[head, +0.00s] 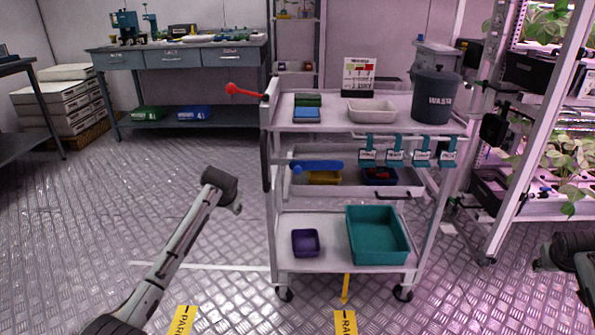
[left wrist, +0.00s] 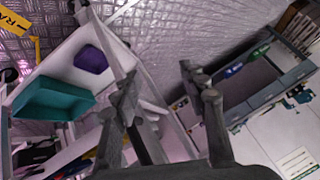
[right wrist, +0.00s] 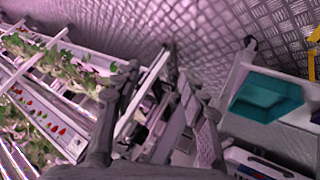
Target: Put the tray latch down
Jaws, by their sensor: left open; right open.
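A blue lever (head: 318,166) lies nearly level across the front of the cart's (head: 345,264) middle tier. A red-knobbed lever (head: 246,92) sticks out to the left at the cart's top left corner. No label shows which one is the tray latch. My left gripper (left wrist: 160,88) is open and empty, with its fingers spread in the left wrist view. In the head view my left arm ends left of the cart, apart from both levers. My right gripper (right wrist: 160,85) is open and empty, well right of the cart.
The cart's lower shelf holds a teal bin (head: 377,237) and a purple bin (head: 305,243). A waste bin (head: 436,97) and a white tray (head: 371,111) stand on top. Plant racks (head: 510,140) stand close on the right. The floor left of the cart is clear.

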